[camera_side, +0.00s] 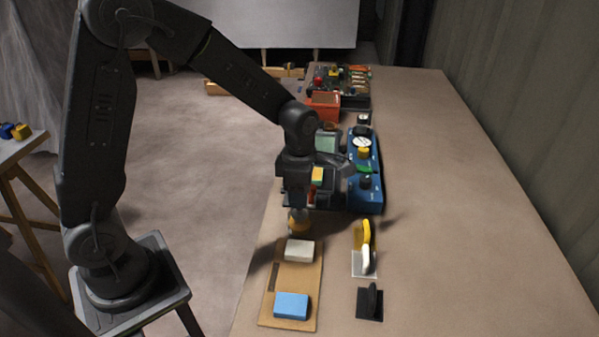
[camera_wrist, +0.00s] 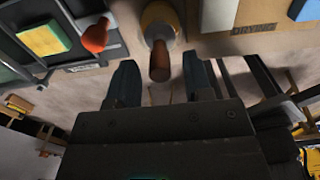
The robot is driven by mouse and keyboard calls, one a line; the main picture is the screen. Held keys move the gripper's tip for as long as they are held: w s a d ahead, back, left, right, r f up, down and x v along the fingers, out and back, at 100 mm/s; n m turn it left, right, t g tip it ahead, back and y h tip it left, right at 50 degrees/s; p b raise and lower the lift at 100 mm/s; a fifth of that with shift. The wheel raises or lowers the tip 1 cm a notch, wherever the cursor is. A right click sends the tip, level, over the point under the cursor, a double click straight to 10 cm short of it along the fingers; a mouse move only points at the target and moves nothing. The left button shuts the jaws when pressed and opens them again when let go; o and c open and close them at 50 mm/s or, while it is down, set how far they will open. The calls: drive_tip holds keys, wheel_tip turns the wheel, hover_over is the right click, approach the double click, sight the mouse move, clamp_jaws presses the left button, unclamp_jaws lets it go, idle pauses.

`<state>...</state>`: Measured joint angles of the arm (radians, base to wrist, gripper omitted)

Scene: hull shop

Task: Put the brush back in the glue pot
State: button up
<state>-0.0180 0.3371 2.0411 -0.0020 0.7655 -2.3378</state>
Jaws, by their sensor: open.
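A round yellow-orange pot-like thing (camera_wrist: 158,18) with a brown handle (camera_wrist: 160,62) rising from it stands ahead of my gripper (camera_wrist: 162,84) in the wrist view. The handle points toward the camera, near the space between the fingers. I take these to be the glue pot and brush; how deep the brush sits is hidden. In the side view the orange-yellow pot (camera_side: 299,222) shows just below my gripper (camera_side: 297,207), near the table's left edge. My gripper is open and nothing is seen held.
A tan board (camera_side: 275,310) with a white block (camera_side: 299,251) and a blue block (camera_side: 291,305) lies nearby. A dark tray (camera_wrist: 85,55) holds a yellow-green block (camera_wrist: 43,38) and a red-orange thing (camera_wrist: 96,37). A blue case (camera_side: 377,190) stands behind. The table's right is clear.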

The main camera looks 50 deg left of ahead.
wheel_tip(320, 180, up, 11)
drive_tip(key=s+r+m+t, duration=0.2)
drive_tip(key=s+m, duration=0.6)
drive_tip(key=m, duration=0.5)
drive_tip(key=s+r+m+t, duration=0.3)
drive_tip(key=s+m, duration=0.6)
drive_tip(key=m, duration=0.5)
drive_tip(key=shift+d+r+t, duration=0.15)
drive_tip(key=shift+d+t, duration=0.15)
drive_tip(key=shift+d, duration=0.05)
